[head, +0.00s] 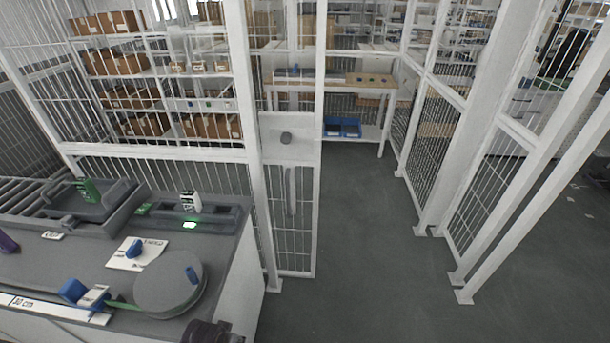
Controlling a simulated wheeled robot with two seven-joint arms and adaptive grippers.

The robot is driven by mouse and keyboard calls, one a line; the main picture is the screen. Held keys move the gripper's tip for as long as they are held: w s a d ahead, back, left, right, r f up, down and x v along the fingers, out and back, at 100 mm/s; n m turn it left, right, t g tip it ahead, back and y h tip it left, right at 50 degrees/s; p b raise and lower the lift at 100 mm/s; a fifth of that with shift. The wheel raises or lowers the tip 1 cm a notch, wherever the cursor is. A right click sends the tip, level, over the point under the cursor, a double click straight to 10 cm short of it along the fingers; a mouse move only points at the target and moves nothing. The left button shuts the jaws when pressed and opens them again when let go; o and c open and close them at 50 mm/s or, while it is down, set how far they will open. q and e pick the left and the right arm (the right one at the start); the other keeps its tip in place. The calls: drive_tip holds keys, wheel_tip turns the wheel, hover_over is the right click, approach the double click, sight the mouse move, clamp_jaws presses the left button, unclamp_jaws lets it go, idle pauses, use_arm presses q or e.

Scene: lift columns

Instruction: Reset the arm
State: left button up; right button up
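Neither of my grippers can be made out in the head view. A dark ribbed part (212,332) shows at the bottom edge, cut off by the frame. I cannot tell whether it belongs to one of my arms. No fingertips show anywhere, and nothing is seen held.
A grey workbench (85,258) at lower left carries a round grey disc (170,284), blue pieces, a paper sheet (128,258) and a ruler strip (50,308). A white mesh fence with a gate (290,205) stands behind. Grey floor (360,240) is open at centre right.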

use_arm(q)
drive_tip(key=s+a+f+g+b, duration=0.15)
drive_tip(key=s+f, duration=0.25)
drive_tip(key=f, duration=1)
drive_tip(key=s+f+t+b, duration=0.1)
drive_tip(key=s+f+b, duration=0.3)
drive_tip(key=f, duration=1.1)
drive_tip(key=s+a+f+b, duration=0.1)
drive_tip(key=s+a+f, duration=0.1)
drive_tip(key=s+f, duration=0.6)
drive_tip(key=s+a+f+g+b, duration=0.1)
drive_tip(key=s+a+f, duration=0.1)
drive_tip(key=s+f, duration=0.5)
drive_tip(key=shift+s+f+m, duration=0.3)
drive_tip(key=shift+s+f, duration=0.1)
drive_tip(key=shift+s, duration=1.3)
